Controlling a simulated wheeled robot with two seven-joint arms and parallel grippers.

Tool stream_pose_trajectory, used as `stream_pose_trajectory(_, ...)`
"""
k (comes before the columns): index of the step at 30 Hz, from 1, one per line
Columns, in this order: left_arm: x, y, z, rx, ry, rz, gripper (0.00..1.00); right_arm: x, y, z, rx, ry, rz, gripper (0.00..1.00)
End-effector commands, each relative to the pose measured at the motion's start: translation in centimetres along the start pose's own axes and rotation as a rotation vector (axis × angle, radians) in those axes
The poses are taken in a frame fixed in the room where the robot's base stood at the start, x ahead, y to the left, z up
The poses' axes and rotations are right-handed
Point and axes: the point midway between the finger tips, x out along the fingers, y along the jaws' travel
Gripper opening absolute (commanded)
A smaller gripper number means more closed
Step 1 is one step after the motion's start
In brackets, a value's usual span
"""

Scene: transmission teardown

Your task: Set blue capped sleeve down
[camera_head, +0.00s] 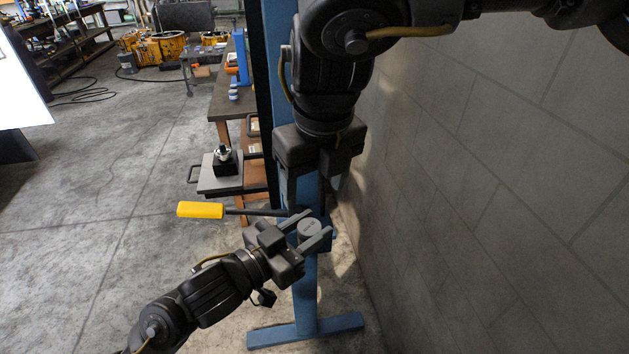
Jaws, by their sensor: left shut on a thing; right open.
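My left gripper (316,233) is the lower one, reaching in from the left. Its fingers are closed around a round piece with a grey top (308,227). This appears to be the blue capped sleeve; its sides are mostly hidden by the fingers, and blue behind it blends with the blue stand. My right gripper (308,208) hangs from above with its fingers apart, just above the held piece. Whether the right fingers touch anything is hard to tell.
A yellow-handled tool (200,210) has its dark shaft reaching toward the grippers. A blue T-footed stand (304,330) is below. A workbench (222,105) with blue and orange items stands behind, near a black fixture (224,165). A block wall (500,180) bounds the right; floor is open left.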

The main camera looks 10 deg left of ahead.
Motion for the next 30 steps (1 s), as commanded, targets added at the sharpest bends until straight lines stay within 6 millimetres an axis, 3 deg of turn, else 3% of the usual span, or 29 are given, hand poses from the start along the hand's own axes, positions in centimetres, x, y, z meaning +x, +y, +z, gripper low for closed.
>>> stream_pose_trajectory(5,0.0,0.0,-0.1,0.0,0.002,0.0,0.06,1.2,0.0,0.0,-0.001,0.003,0.001,0.65)
stream_pose_trajectory(21,0.0,0.0,-0.1,0.0,0.002,0.0,0.06,10.3,0.1,0.0,-0.001,0.001,0.003,0.65)
stream_pose_trajectory(30,0.0,0.0,-0.1,0.0,0.002,0.0,0.06,12.0,0.1,0.1,-0.001,-0.001,0.004,0.65)
